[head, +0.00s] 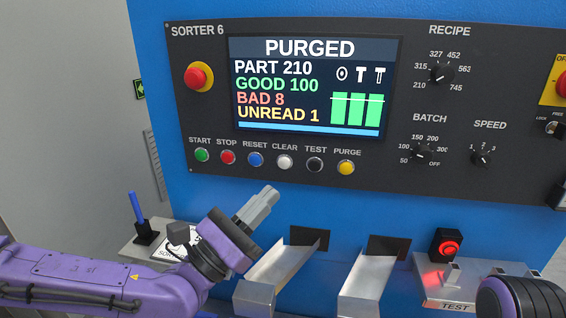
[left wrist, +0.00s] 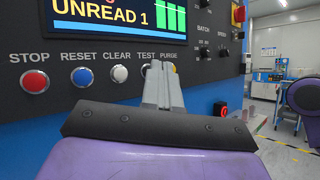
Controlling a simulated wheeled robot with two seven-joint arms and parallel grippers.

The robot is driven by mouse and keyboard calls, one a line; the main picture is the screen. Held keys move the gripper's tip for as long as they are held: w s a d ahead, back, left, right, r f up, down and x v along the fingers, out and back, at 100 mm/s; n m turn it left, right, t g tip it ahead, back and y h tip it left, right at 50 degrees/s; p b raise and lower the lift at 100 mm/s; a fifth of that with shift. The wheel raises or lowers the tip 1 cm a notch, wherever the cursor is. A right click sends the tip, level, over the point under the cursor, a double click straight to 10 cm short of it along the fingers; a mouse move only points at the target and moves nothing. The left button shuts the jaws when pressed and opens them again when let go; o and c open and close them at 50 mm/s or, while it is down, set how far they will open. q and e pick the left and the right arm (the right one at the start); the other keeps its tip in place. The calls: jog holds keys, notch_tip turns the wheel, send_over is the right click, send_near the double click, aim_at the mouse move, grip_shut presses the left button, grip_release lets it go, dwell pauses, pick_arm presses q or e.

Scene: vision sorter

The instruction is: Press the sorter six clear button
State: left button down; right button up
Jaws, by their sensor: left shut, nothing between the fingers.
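The sorter six panel (head: 215,145) is dark on a blue cabinet. Its white clear button (head: 285,161) sits in the button row between the blue reset button (head: 255,159) and the black test button (head: 315,164). The clear button also shows in the left wrist view (left wrist: 120,74), left of the fingers. My left gripper (head: 268,194) is shut and empty, below the button row and a little left of the clear button in the head view. It looks apart from the panel. In the left wrist view, the fingers (left wrist: 158,68) hide part of the test and purge buttons. My right gripper is not in view.
The screen (head: 315,85) reads PURGED, BAD 8, UNREAD 1. A red emergency button (head: 197,76) is at upper left. Two metal chutes (head: 275,268) stand out below the panel. A red-lit button box (head: 446,247) stands at right. A blue pen (head: 136,208) stands at left.

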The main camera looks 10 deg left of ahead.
aim_at(284, 163)
pick_arm(q)
jog(key=w+b, duration=0.1)
jog(key=w, duration=0.8)
jog(key=shift+w+f, duration=0.1)
jog(key=shift+w, duration=0.05)
dwell(1.8)
jog(key=shift+w, duration=0.35)
jog(key=shift+w, duration=0.35)
dwell(0.5)
dwell(0.4)
jog(key=shift+s, duration=0.8)
jog(key=shift+s, duration=0.15)
